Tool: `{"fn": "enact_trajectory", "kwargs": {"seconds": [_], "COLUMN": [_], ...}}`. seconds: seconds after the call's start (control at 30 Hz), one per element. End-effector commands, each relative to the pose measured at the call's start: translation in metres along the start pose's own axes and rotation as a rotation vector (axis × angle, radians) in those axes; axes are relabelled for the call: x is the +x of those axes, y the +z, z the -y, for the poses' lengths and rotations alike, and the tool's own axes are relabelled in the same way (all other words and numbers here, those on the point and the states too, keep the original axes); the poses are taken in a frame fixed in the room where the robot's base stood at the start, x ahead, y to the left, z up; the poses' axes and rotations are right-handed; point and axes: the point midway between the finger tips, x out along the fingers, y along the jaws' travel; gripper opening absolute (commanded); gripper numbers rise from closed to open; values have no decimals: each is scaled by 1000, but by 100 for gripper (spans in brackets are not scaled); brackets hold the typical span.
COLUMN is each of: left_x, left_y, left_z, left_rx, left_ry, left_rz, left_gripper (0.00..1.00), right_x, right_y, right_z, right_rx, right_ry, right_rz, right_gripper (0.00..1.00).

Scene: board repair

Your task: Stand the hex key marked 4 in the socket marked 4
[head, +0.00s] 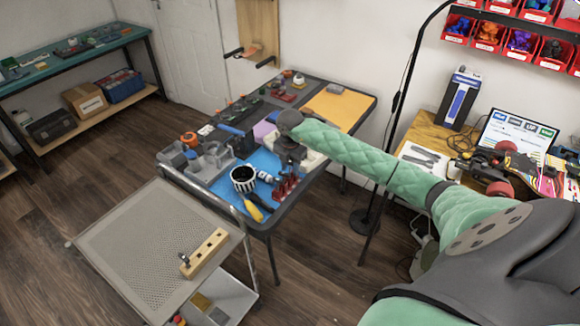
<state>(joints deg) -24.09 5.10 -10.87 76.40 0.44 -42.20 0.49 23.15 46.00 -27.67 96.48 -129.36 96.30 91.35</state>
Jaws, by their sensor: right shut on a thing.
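A pale wooden block (206,250) with a row of dark sockets lies on the grey mesh top of the cart at the lower middle. A small grey metal piece (184,259) is at its left end. The number marks are too small to read. My right gripper (288,168) points down over the near right part of the work table, well behind and right of the block. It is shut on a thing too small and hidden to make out. I cannot pick out the hex key marked 4. My left gripper is out of view.
The cart's mesh top (140,245) is otherwise bare. Below my right gripper stand red fixtures (286,188) on a blue mat (225,183). A striped cup (243,179) and a yellow-handled tool (254,213) are close by. A lamp pole (388,150) stands behind my right arm.

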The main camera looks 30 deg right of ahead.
Motion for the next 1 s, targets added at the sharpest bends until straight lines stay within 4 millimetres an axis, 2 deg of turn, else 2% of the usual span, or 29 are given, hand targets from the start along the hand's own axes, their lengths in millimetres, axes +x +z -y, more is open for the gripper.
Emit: {"fn": "enact_trajectory", "kwargs": {"seconds": [0.5, 1.0], "left_x": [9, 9], "left_y": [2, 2], "left_z": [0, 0], "left_rx": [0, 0], "left_ry": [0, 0], "left_rz": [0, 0], "left_gripper": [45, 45], "right_x": [13, 14], "right_y": [0, 0], "right_z": [0, 0], "right_rx": [0, 0], "right_ry": [0, 0], "right_rz": [0, 0], "right_gripper": [14, 14]}}
